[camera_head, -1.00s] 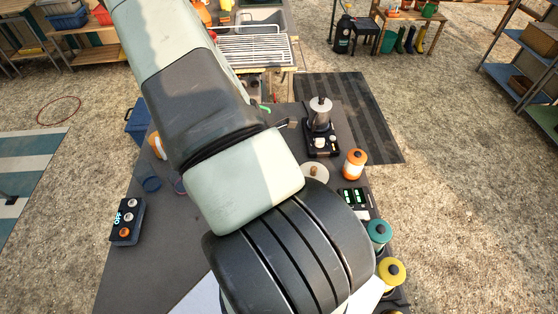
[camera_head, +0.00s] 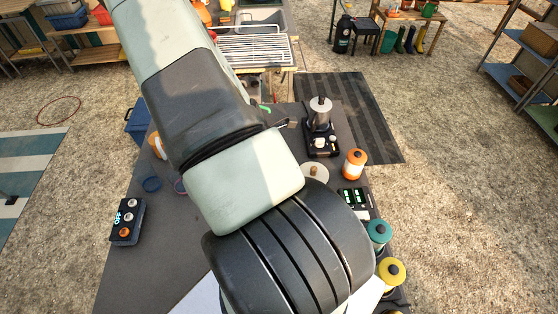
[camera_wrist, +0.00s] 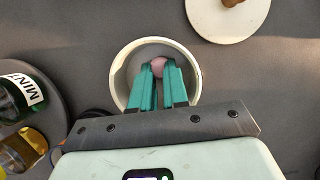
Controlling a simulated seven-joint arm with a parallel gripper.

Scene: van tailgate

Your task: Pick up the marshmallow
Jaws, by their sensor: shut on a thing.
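The marshmallow (camera_wrist: 158,66) is a small pink thing in the wrist view, at the tips of my gripper (camera_wrist: 159,72). The two teal fingers are closed on it from both sides. The fingers reach into a round, pale, open container (camera_wrist: 122,78), and the marshmallow is inside its rim as seen from above. I cannot tell whether the marshmallow touches the container's floor. In the head view my own arm hides the gripper, the marshmallow and the container.
A white round lid with a brown knob (camera_wrist: 228,12) lies close by. A round tray (camera_wrist: 55,90) with a mint bottle (camera_wrist: 22,98) and an amber jar (camera_wrist: 22,150) is left. A moka pot (camera_head: 320,112), orange canister (camera_head: 355,163) and teal canister (camera_head: 378,232) stand along the table's right side.

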